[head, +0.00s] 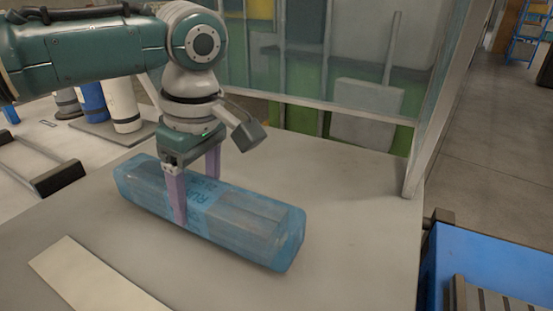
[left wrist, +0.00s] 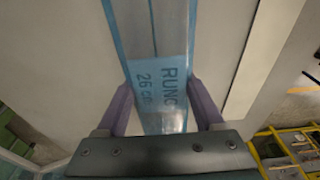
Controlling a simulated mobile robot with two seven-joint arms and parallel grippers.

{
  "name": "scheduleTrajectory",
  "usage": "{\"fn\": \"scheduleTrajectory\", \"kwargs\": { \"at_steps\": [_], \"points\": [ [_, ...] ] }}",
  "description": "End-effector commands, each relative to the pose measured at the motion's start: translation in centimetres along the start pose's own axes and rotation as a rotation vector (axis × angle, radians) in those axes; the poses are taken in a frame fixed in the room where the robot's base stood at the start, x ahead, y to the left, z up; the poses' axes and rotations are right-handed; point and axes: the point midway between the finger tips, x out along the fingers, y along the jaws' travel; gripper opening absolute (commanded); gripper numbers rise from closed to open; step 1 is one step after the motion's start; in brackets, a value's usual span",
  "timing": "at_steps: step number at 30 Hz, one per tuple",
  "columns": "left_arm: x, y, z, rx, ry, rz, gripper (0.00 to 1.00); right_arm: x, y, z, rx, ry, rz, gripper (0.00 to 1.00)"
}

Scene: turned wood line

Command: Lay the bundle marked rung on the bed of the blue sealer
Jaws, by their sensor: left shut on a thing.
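A long bundle (head: 245,222) wrapped in clear blue film lies lengthwise across the grey table in the head view. In the left wrist view its blue label (left wrist: 160,88) reads RUNG, with 26 cm below. My left gripper (head: 196,198) is shut across the bundle's middle, one purple finger on each long side. The bundle is at or just above the table top; I cannot tell which. A blue body with a grey slatted part (head: 497,262) stands at the lower right, partly cut off; I cannot tell whether it is the sealer. My right gripper is out of view.
A pale flat strip (head: 90,275) lies on the grey table (head: 350,225) near the front left. A clear panel with a pale frame post (head: 420,150) stands behind and right. Rolls (head: 122,100) stand at the back left, near a dark-barred frame (head: 58,178).

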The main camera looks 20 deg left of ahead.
Motion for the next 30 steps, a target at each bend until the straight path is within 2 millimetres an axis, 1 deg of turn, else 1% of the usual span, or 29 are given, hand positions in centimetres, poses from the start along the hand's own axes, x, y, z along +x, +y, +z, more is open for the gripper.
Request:
{"fn": "scheduleTrajectory", "kwargs": {
  "at_steps": [1,3,10,14,15,22,30],
  "points": [
    [0.63,0.03,0.09,0.0,0.0,0.001,0.0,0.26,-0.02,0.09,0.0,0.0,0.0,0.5],
    [0.93,0.05,0.12,0.0,0.0,0.002,0.0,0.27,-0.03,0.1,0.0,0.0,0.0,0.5],
    [0.88,0.07,0.13,0.0,0.0,0.003,0.0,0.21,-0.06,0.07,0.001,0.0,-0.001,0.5],
    [1.18,0.07,0.19,0.0,-0.001,0.003,0.0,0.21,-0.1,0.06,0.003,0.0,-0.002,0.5],
    [1.23,0.04,0.19,0.001,-0.001,0.002,0.73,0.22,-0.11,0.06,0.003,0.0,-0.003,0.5],
    [1.21,0.04,0.18,0.0,0.0,0.002,0.99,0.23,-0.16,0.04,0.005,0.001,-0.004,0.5],
    [1.08,0.05,0.13,0.0,0.0,0.002,1.0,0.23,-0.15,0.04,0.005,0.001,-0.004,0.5]
  ]
}}
